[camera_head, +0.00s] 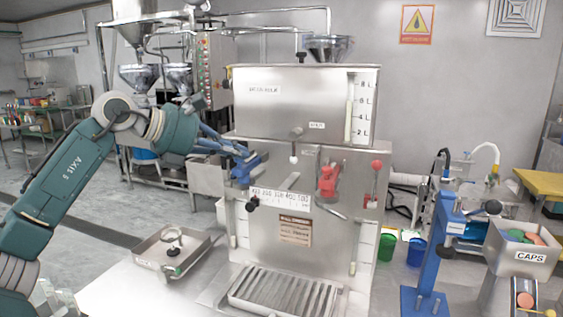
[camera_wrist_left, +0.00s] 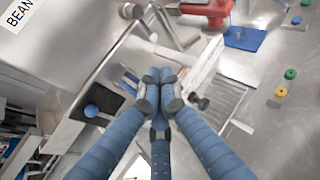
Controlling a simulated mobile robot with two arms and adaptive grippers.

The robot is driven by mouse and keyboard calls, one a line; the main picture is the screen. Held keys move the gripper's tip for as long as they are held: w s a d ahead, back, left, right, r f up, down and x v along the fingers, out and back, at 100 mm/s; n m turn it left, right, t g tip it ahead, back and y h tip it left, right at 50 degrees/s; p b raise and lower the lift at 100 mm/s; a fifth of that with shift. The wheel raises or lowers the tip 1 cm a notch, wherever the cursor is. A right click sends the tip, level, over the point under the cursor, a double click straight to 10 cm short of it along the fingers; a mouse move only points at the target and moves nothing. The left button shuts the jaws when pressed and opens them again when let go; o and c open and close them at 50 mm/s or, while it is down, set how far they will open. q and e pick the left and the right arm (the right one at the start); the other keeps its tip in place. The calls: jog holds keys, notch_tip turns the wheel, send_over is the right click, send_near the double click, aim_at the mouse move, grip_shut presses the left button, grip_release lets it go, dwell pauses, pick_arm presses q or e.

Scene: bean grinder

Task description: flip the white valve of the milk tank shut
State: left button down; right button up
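The steel milk tank (camera_head: 305,105) sits on top of the machine, with a level scale on its right side. A valve with a metal body (camera_head: 296,134) and a small white knob (camera_head: 293,159) hangs below the tank's front. My left gripper (camera_head: 243,168) is in front of the machine, to the left of the white knob and apart from it. In the left wrist view the blue fingertips (camera_wrist_left: 160,86) are together, with nothing seen between them. I cannot clearly pick out the white knob in that view. My right gripper is not in view.
A red valve (camera_head: 328,180) and a red-knobbed lever (camera_head: 376,166) are on the machine's right half. A black knob (camera_head: 252,204) is below my gripper. A steel tray (camera_head: 172,250) stands at the left, and a blue stand (camera_head: 437,250) at the right.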

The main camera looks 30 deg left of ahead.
pick_arm(q)
jog(key=p, duration=0.6)
send_near(294, 151)
jog(key=w+d+f, duration=0.1)
jog(key=w+f, duration=0.2)
jog(key=f, duration=0.3)
jog(key=shift+w+d+f, duration=0.15)
jog(key=shift+w+d, duration=0.2)
jog(key=shift+w, duration=0.4)
jog(key=shift+d, duration=0.3)
